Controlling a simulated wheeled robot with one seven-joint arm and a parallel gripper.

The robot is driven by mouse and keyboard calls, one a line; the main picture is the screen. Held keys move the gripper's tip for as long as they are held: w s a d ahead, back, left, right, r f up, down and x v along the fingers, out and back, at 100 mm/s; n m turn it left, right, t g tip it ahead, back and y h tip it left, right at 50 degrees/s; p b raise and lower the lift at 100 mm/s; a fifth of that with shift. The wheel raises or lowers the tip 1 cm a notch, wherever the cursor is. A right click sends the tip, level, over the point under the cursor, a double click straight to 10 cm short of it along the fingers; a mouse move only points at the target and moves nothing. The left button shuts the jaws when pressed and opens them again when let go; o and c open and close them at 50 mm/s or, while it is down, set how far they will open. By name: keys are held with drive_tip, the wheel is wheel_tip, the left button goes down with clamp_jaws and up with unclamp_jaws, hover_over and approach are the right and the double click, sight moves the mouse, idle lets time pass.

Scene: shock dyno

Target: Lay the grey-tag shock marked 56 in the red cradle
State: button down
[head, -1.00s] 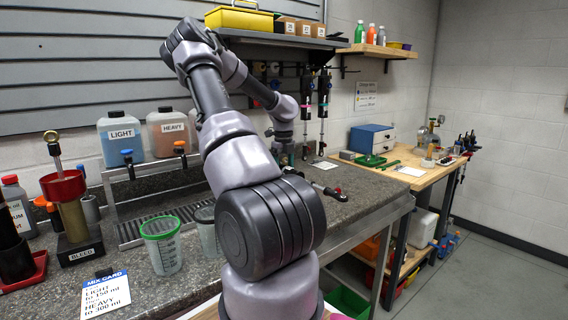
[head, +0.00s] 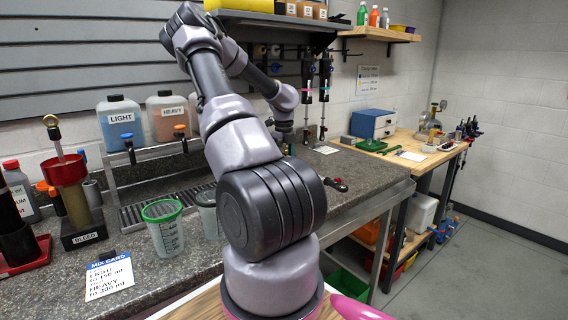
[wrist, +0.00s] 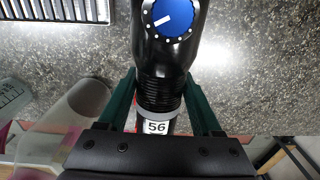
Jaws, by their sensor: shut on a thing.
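My gripper (wrist: 166,112) has its green fingers shut on a black shock (wrist: 165,60). The shock has a blue dial, a grey band and a white tag reading 56. Its dial end points up in the wrist view, above the speckled counter. In the head view my gripper (head: 284,138) is small and partly hidden by my arm. A dark piece with a red end (head: 340,185) shows just right of my arm; it may be the held shock's far end. I cannot clearly identify the red cradle in either view.
The counter holds a green-rimmed beaker (head: 165,228), the BLEED stand (head: 84,234), a mix card (head: 108,277) and LIGHT (head: 121,122) and HEAVY (head: 168,115) jugs. Other shocks (head: 324,80) hang at the back. A wooden bench (head: 412,150) stands right.

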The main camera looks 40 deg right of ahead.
drive_tip(key=shift+f, duration=0.1)
idle(0.3)
drive_tip(key=shift+f, duration=1.15)
idle(0.6)
drive_tip(key=shift+f, duration=0.85)
idle(0.5)
idle(0.4)
unclamp_jaws()
wheel_tip(320, 180, up, 11)
drive_tip(key=shift+f, duration=0.1)
idle(0.4)
